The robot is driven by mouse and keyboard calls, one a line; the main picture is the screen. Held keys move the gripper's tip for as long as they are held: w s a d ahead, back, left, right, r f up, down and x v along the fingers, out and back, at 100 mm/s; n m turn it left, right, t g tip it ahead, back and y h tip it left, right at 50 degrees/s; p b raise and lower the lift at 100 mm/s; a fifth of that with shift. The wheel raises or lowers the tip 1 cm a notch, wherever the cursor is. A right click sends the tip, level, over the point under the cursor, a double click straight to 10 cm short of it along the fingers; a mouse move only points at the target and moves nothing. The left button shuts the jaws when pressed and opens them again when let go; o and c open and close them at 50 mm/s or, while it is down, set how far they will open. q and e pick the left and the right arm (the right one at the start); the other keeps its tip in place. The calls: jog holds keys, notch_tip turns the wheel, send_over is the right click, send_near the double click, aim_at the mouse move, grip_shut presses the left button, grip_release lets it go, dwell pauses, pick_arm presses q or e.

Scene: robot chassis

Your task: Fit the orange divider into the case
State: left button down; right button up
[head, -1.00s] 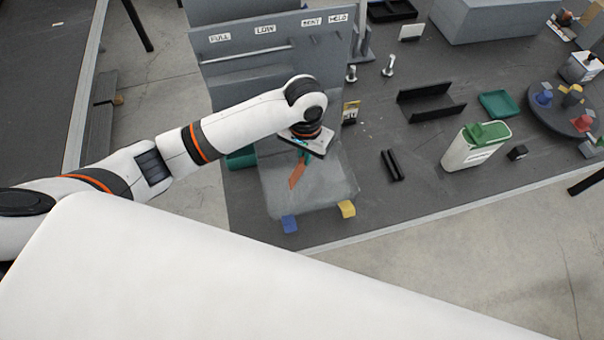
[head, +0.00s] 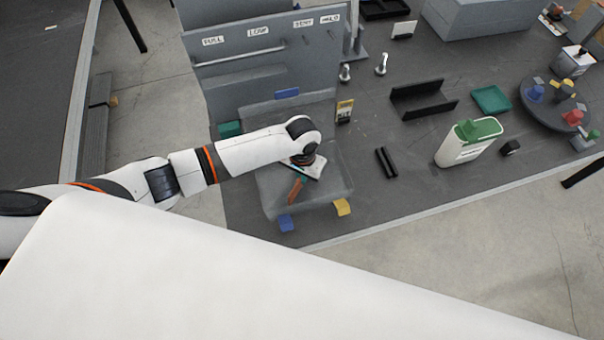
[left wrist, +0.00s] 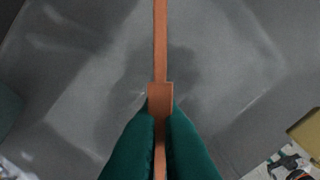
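The grey case (head: 335,190) stands open at the near left of the dark worktop, with coloured tabs around its rim. My left gripper (head: 303,172) is over the inside of the case, pointing down. Its green fingers (left wrist: 160,125) are shut on the orange divider (left wrist: 160,45), a thin strip with a wider block at the fingers. The divider also shows below the gripper in the head view (head: 296,190). I cannot tell whether its lower edge touches the case floor or any slot. My right gripper is out of view.
A labelled grey panel (head: 265,50) stands behind the case. To the right are black bars (head: 386,162), a black channel (head: 423,100), a white container with green top (head: 470,142) and a round turntable (head: 555,105). A dark worktop strip beside the case is clear.

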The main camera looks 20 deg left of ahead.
pick_arm(q)
jog(key=c, duration=2.1)
grip_release()
jog(key=shift+f, duration=0.15)
jog(key=o, duration=0.5)
notch_tip(320, 180, up, 12)
jog(key=shift+r+b, duration=0.2)
jog(key=shift+b, duration=0.2)
